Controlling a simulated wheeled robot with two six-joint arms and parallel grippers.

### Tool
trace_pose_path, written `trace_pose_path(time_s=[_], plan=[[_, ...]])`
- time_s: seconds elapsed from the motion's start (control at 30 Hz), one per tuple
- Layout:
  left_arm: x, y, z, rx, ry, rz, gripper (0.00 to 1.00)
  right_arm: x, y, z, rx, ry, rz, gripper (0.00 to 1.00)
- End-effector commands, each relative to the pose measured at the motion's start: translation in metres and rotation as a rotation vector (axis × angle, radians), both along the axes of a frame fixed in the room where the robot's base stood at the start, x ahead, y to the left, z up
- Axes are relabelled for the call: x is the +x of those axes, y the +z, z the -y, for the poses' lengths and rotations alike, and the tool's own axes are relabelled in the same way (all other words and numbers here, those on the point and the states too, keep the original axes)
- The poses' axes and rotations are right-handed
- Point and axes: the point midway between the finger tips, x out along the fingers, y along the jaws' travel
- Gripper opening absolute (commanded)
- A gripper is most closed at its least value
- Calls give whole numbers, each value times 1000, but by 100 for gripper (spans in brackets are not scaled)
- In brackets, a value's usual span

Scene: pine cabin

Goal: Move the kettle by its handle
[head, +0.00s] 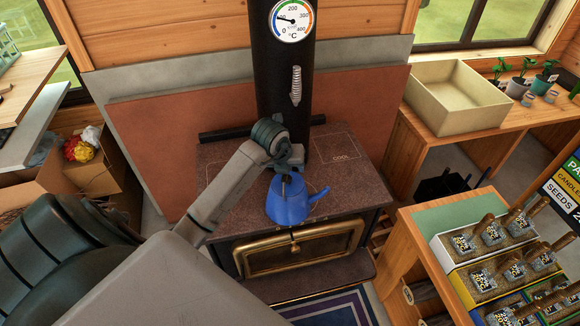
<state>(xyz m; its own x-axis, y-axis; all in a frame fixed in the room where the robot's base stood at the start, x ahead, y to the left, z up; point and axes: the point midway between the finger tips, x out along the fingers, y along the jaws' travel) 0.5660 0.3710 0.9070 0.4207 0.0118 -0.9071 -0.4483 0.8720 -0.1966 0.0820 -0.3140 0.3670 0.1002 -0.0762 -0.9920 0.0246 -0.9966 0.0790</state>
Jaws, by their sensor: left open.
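A blue kettle (288,203) stands upright on the dark stone-like stove top (232,172), near its front edge. Its spout points right. My left gripper (286,172) is directly above the kettle, at its top, where the handle is largely hidden by the gripper. The gripper is open; I cannot tell whether the handle lies between its fingers. My right gripper is not in view.
A black stovepipe (283,80) with a dial gauge (292,20) rises behind the gripper. A square marked "COOL" (335,160) on the stove top is bare. A brass-framed stove door (300,248) is below. A bench with seed boxes (470,245) stands right.

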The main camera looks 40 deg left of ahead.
Motion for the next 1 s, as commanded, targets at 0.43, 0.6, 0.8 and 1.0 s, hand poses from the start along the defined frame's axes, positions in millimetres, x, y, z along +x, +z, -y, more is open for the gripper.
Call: trace_pose_path(time_s=[0.43,0.6,0.8,1.0], plan=[[-37,80,0,6,-3,7,44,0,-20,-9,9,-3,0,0],[-46,100,1,3,-1,4,44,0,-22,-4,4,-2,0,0],[-50,107,1,2,0,1,44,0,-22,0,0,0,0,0],[-50,107,1,1,-1,2,44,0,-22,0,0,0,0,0]])
